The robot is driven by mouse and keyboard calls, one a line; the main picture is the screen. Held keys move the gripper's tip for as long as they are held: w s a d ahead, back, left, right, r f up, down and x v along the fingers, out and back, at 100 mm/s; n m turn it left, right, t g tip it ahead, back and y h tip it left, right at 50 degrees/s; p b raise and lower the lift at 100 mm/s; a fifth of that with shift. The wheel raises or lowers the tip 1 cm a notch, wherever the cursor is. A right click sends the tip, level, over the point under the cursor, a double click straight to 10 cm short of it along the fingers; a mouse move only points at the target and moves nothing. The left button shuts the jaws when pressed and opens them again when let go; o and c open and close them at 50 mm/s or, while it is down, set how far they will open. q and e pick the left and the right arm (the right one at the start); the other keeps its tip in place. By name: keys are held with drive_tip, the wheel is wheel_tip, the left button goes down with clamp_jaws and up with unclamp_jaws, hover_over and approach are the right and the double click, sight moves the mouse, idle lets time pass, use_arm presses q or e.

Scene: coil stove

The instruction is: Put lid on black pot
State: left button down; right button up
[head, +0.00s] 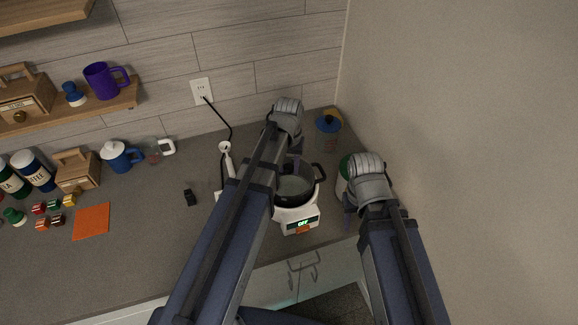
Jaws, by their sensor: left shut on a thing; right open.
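The black pot (312,186) sits on a small white stove (297,218) whose display reads OFF. Its grey inside shows in part, and a dark handle sticks out at its right. My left arm crosses over the pot's left side. My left gripper (293,146) is just behind the pot, pointing down. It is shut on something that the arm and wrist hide. I cannot make out a lid clearly. My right gripper (350,203) is open, low over the counter to the right of the pot, partly hidden by its wrist.
A blue-lidded jar (328,124) stands in the back right corner. A green-topped canister (343,168) is close behind my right wrist. A white-handled thing (226,151) and a black cord lie left of my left arm. The counter further left (150,235) has free room.

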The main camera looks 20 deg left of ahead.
use_arm(q)
unclamp_jaws()
idle(0.6)
drive_tip(key=shift+r+p, duration=3.55)
clamp_jaws()
